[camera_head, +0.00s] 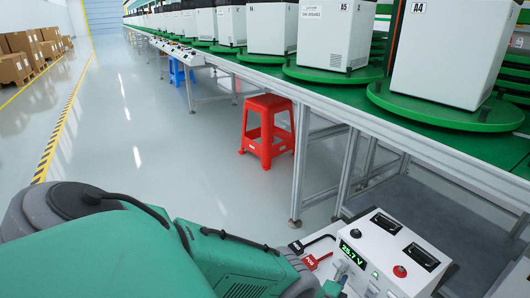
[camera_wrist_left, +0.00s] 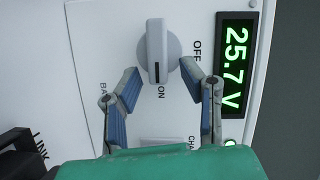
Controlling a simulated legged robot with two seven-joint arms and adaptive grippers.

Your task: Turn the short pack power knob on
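The power knob (camera_wrist_left: 158,52) is a light grey round dial with a raised bar in the left wrist view. The dark mark on its bar points at the ON label, and the OFF label is to its right. It sits on the white pack (camera_head: 402,250), whose green display (camera_wrist_left: 236,65) is lit and reads 25.7 V. My left gripper (camera_wrist_left: 161,73) is open, with blue-padded fingers on either side of the knob's lower end and gaps between. In the head view my left arm covers the lower left, and the knob cannot be made out clearly. My right gripper is not in view.
A black and a red connector (camera_head: 311,261) lie at the pack's left side. A red button (camera_head: 400,271) is on its top. The green turntable line (camera_head: 440,123) runs behind, carrying white units. A red stool (camera_head: 267,132) stands on the open floor.

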